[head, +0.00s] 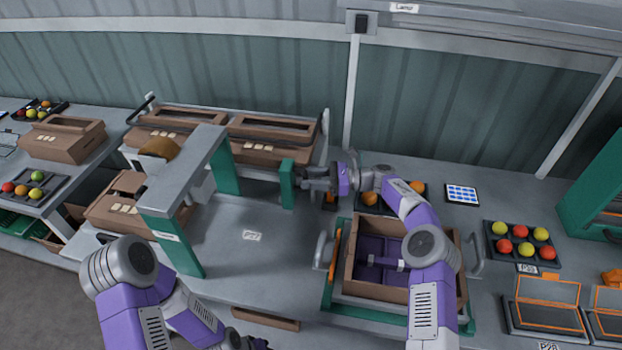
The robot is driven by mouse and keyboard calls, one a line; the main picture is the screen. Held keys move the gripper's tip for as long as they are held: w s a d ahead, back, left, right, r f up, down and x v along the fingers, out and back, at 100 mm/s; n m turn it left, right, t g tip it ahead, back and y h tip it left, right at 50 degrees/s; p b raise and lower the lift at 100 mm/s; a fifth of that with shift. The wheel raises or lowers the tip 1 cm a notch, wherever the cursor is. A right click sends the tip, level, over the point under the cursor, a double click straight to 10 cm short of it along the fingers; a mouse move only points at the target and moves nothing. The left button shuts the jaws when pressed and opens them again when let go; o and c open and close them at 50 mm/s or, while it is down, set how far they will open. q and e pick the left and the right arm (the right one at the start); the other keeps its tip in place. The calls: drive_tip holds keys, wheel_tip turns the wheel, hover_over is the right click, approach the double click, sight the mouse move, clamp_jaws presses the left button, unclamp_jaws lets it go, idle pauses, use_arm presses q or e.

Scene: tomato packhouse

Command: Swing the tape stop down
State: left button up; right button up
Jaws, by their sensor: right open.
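The taping frame (190,165) is a grey arch on green legs with a brown tape roll at its top. A green upright piece (287,185) stands to its right; it may be the tape stop, but I cannot tell for sure. My right gripper (306,180) is open and points left at this green piece, very close to it; whether they touch is unclear. My left arm is at the lower left; only a dark bit of its gripper (258,343) shows at the bottom edge, and its fingers are not clear.
An open carton (352,262) sits in a green-framed station with an orange-handled lever (335,255), under my right arm. Closed cartons (268,140) stand behind the arch. A tray of tomatoes (518,262) lies at the right. The grey bench between arch and station is mostly clear.

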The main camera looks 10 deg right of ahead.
clamp_jaws()
drive_tip(key=shift+s, duration=0.1)
idle(0.3)
drive_tip(key=shift+s+a+n+p, duration=0.15)
drive_tip(key=shift+s+n+p, duration=0.15)
drive_tip(key=shift+s+n, duration=0.35)
drive_tip(key=shift+s+a+f+n+h+b, duration=0.25)
drive_tip(key=shift+s+a+f+n, duration=0.1)
drive_tip(key=shift+s+n, duration=0.5)
drive_tip(key=shift+s+a+f+n+h+b, duration=0.2)
drive_tip(key=shift+s+f+n, duration=0.1)
drive_tip(key=shift+s+n, duration=0.5)
drive_tip(key=shift+s+a+f+n+h+b, duration=0.3)
drive_tip(key=shift+s+n, duration=0.4)
drive_tip(key=shift+n, duration=0.3)
